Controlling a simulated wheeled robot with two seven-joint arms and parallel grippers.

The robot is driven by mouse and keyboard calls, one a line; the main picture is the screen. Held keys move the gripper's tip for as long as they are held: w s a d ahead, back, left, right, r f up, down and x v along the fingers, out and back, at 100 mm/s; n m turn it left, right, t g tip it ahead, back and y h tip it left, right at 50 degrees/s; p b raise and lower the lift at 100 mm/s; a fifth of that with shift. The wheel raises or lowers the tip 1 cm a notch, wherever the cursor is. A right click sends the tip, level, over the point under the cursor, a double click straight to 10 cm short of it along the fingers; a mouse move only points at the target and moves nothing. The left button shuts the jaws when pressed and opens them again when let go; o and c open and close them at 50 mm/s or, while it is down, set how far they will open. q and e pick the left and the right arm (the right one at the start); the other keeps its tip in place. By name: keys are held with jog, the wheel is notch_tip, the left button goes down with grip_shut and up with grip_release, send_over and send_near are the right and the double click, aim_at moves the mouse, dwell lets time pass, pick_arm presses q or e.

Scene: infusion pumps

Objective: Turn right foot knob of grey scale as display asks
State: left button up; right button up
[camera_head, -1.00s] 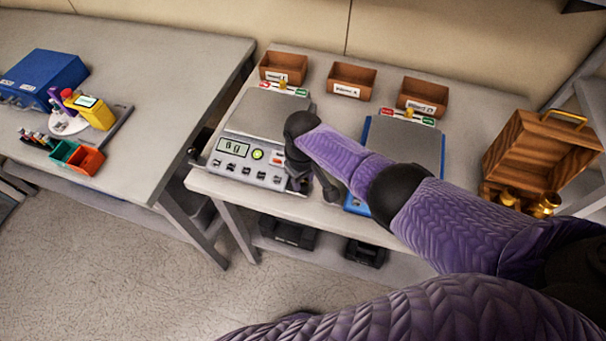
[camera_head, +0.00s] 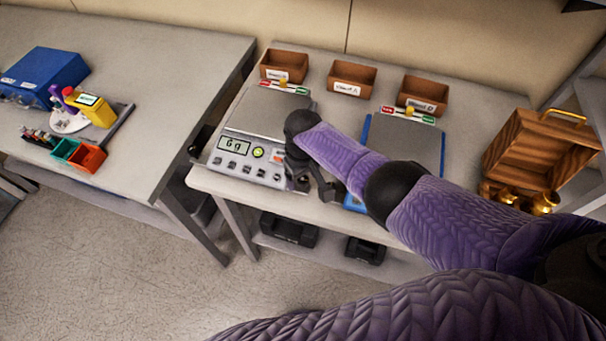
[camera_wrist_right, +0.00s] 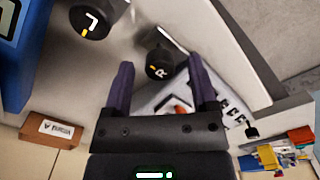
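The grey scale (camera_head: 268,115) stands at the table's left end; its lit display (camera_head: 233,145) shows what looks like "6 g" or "0 g". Its right foot knob (camera_wrist_right: 159,65), black with an "R" and a yellow mark, shows in the right wrist view between my right gripper's fingertips. My right gripper (camera_wrist_right: 158,70) is open, a finger on each side of the knob, with gaps visible; I cannot tell whether either touches. In the head view the right gripper (camera_head: 312,180) is at the scale's front right corner, and my arm hides the knob. My left gripper is out of view.
A blue scale (camera_head: 403,142) stands to the right, partly behind my arm. A black "L" knob (camera_wrist_right: 91,21) is close by in the wrist view. Several brown bins (camera_head: 351,80) line the back. A wooden box (camera_head: 540,150) is at the right.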

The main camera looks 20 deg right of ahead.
aim_at(303, 179)
jog(key=shift+r, duration=0.1)
notch_tip(303, 179, up, 10)
jog(key=p, duration=0.5)
jog(key=shift+f, duration=0.2)
